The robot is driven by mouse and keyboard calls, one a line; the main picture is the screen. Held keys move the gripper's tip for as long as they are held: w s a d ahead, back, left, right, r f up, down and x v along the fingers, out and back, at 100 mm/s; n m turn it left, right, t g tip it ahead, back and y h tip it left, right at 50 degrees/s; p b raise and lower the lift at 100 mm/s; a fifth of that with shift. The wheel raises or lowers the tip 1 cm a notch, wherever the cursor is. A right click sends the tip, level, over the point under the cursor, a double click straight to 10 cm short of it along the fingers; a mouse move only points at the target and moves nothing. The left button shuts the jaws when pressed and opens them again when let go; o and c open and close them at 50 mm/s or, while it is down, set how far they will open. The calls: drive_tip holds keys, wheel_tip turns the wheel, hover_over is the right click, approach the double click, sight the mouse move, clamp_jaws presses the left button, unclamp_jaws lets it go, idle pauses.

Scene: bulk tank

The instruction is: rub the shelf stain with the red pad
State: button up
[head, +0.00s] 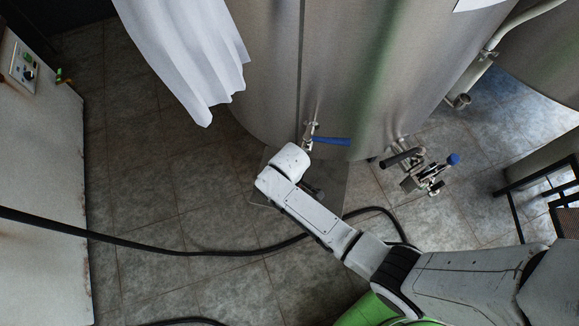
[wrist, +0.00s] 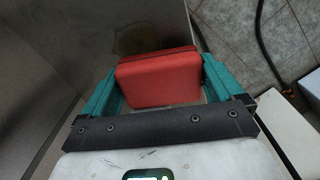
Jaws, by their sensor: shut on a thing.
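The red pad (wrist: 158,84) is a block with rounded edges, held between the two teal fingers of my gripper (wrist: 160,70) in the wrist view. The stain is a dull brown patch (wrist: 142,38) on the grey metal shelf (wrist: 150,12), just beyond the pad's far edge. The pad hides part of the stain's near side. I cannot tell whether the pad touches the shelf. In the head view the shelf (head: 333,182) shows as a grey plate low by the tank. My arm hides the pad and the stain there.
A large steel tank (head: 345,70) with a blue-handled valve (head: 331,141) stands right behind my arm. Another valve (head: 425,178) juts out at right. A white cloth (head: 190,55) hangs at upper left. A black hose (head: 200,252) crosses the tiled floor.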

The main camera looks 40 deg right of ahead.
drive_tip(key=shift+d+r, duration=0.1)
drive_tip(key=shift+r, duration=2.05)
drive_tip(key=shift+r, duration=1.5)
